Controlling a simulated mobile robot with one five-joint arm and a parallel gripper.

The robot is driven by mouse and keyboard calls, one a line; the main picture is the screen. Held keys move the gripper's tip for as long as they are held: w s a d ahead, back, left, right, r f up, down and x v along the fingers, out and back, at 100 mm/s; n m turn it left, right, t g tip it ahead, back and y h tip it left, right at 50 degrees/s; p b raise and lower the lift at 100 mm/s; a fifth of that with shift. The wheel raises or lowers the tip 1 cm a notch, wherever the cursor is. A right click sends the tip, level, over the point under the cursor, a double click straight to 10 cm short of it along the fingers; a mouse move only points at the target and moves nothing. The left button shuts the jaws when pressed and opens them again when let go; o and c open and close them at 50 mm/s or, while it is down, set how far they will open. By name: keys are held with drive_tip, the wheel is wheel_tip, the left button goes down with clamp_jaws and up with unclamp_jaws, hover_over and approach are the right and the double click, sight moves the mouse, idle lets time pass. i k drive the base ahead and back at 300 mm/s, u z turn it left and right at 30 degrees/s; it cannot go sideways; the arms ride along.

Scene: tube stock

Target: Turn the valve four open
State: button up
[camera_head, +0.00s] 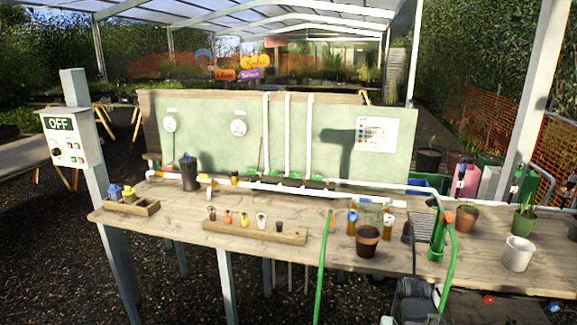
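A white pipe (225,181) runs along the back of the wooden bench, at the foot of a pale green board. Several small green parts, which look like valve handles, sit along it; one is near the middle (295,176). White upright pipes (288,135) rise from that area up the board. I see no readable numbers, so I cannot tell which valve is four or how its handle is set. My gripper cannot be made out. A dark jointed part, perhaps mine, stands at the bottom right.
The wooden bench (180,222) carries a wooden rack (255,233) of small fittings and a smaller tray (130,207) at left. A plant pot (367,241), green hoses (322,275) and a white pot (518,254) crowd the right. A control box (70,137) reads OFF.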

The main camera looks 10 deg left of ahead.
sight(315, 178)
drive_tip(key=u, duration=0.75)
drive_tip(key=i, duration=1.35)
drive_tip(key=u, duration=0.85)
drive_tip(key=k, duration=0.75)
drive_tip(key=u, duration=0.2)
drive_tip(key=i, duration=0.9)
